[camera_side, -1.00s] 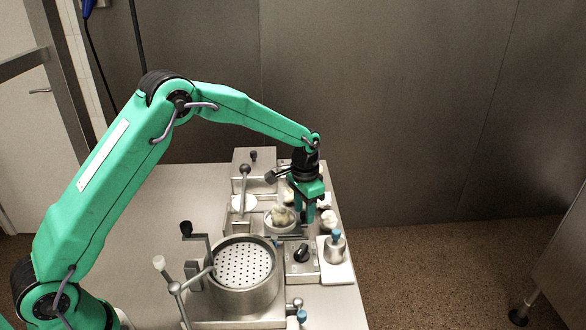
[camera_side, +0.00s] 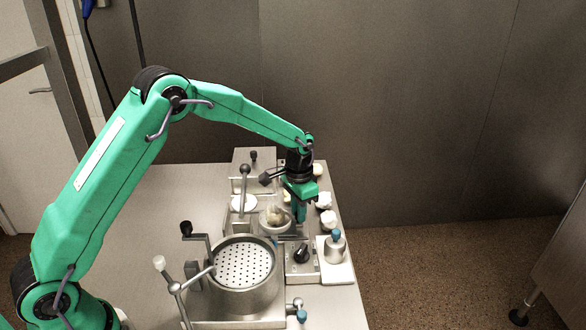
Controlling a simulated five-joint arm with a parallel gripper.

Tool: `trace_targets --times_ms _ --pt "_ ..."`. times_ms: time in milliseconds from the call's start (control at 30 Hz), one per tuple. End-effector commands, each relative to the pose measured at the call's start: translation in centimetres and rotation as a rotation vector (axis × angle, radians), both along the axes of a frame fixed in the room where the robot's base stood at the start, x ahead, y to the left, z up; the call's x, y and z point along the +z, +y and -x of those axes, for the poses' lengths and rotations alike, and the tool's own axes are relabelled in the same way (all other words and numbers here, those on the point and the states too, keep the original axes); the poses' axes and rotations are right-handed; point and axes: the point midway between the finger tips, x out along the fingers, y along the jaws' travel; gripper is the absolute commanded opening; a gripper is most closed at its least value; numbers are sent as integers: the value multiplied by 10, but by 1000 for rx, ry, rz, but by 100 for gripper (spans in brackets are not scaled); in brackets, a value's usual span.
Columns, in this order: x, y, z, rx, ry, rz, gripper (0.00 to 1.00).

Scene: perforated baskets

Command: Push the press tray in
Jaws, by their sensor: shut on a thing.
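The press tray appears to carry a round pale dish (camera_side: 275,221) with a whitish lump in it, beside a lever with a dark ball knob. A white disc (camera_side: 243,203) lies left of the dish. My gripper (camera_side: 299,216) points down just right of the dish. It is shut on what seems to be the tray's right end; the fingers hide the exact grip.
A large steel pot (camera_side: 245,290) with a perforated white plate stands in front. A black-knobbed unit (camera_side: 302,255) and a blue-topped container (camera_side: 336,246) are to the right. White pieces (camera_side: 325,202) lie at the right edge. The left of the table is clear.

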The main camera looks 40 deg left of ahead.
Motion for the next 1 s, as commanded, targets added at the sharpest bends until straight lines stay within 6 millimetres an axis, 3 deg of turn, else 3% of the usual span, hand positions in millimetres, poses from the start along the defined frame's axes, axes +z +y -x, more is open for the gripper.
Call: trace_targets --times_ms 500,900,933,1000 --pt "1 51 52 0 -2 0 0" --pt "1 57 59 0 3 -1 0" --pt "1 57 59 1 3 -1 21" --pt "1 57 59 1 2 -1 35"
